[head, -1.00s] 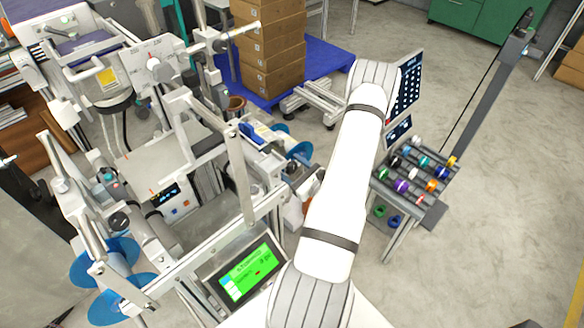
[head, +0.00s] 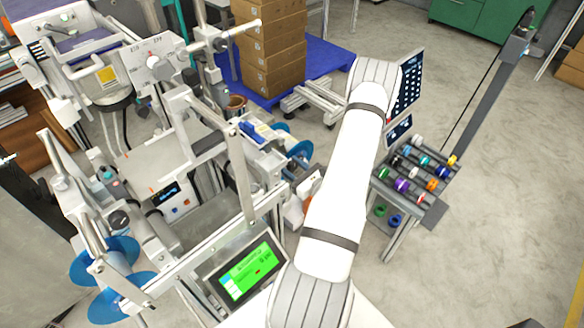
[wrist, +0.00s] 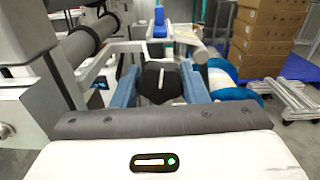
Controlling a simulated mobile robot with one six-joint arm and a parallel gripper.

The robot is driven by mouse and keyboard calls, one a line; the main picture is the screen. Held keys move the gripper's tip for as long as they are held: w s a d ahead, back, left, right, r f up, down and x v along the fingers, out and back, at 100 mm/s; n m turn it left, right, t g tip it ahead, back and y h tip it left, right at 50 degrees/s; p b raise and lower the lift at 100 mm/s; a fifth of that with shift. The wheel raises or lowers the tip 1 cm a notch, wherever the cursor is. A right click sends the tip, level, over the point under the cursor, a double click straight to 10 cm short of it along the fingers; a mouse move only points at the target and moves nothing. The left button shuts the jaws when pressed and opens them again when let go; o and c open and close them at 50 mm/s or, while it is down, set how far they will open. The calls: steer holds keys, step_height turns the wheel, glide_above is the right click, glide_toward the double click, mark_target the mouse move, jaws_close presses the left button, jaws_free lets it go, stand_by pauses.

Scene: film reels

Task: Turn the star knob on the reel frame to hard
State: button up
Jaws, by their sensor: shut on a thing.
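In the wrist view, the black star knob (wrist: 153,88) sits between the two blue fingers of my gripper (wrist: 159,76). A white pointer line on its face stands close to upright. My gripper is shut on the knob, one finger on each side. No setting label is readable around it. The reel frame (wrist: 104,72) lies behind and to the left of the knob. In the head view, my white arm hides the gripper and the knob; the reel frame (head: 240,180) shows to the left of the arm.
A green-lit screen (head: 247,270) stands at the front of the machine. Blue reels (head: 120,292) sit at the lower left. Stacked boxes (head: 268,50) stand on a blue pallet behind. A rack of coloured spools (head: 415,170) stands to the right. The floor at far right is open.

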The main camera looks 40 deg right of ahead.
steer(key=m, duration=0.3)
steer(key=o, duration=1)
steer(key=shift+s+d+b, duration=0.15)
steer(key=shift+s+b, duration=0.2)
steer(key=shift+s, duration=1.6)
steer(key=shift+s+d+b, duration=0.15)
steer(key=shift+s+b, duration=0.2)
steer(key=shift+s, duration=1.55)
